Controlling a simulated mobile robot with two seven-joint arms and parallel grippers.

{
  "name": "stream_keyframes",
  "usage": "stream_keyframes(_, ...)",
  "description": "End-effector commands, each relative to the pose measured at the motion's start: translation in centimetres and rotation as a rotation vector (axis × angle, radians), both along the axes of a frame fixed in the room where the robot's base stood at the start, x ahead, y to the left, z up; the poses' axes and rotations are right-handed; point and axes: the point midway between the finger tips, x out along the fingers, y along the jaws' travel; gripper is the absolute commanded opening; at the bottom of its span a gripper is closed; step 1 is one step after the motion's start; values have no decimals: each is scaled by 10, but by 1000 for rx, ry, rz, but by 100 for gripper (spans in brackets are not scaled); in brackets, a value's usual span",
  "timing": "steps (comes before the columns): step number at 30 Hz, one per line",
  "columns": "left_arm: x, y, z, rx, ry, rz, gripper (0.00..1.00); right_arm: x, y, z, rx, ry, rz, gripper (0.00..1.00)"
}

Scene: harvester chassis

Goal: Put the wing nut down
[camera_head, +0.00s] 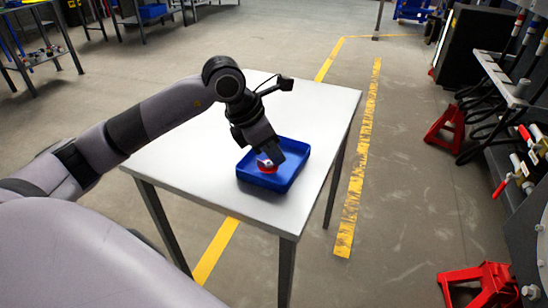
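My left gripper (270,156) reaches down over the blue tray (284,184) on the table, its fingertips inside the tray's outline. A small red and whitish object (267,166), possibly the wing nut, shows right at the fingertips. It is too small to tell its shape, whether the fingers are closed on it, or whether it touches the tray floor. The gripper body hides part of the tray's far side. My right gripper is not in view.
The tray stands near the front right of a light grey table (190,160), whose remaining top is clear. Red stands (446,126) and a dark machine with hoses (490,75) stand to the right. Yellow lines (358,170) mark the floor.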

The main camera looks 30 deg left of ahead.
Motion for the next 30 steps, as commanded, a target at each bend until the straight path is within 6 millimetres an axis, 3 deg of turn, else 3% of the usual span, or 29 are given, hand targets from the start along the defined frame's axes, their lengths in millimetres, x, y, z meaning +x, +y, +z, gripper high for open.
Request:
stream_keyframes(3,0,0,-14,0,0,0,0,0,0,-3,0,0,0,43)
stream_keyframes(14,0,0,-18,0,0,0,0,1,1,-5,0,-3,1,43)
stream_keyframes(15,0,0,-16,-1,-1,0,18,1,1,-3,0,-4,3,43)
stream_keyframes(16,0,0,-16,0,0,0,28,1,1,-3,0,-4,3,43)
stream_keyframes(17,0,0,-16,0,0,0,30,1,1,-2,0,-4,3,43)
stream_keyframes(26,0,0,-14,0,0,0,30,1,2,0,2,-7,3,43)
stream_keyframes(30,-2,2,-3,0,-3,1,30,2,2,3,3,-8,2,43)
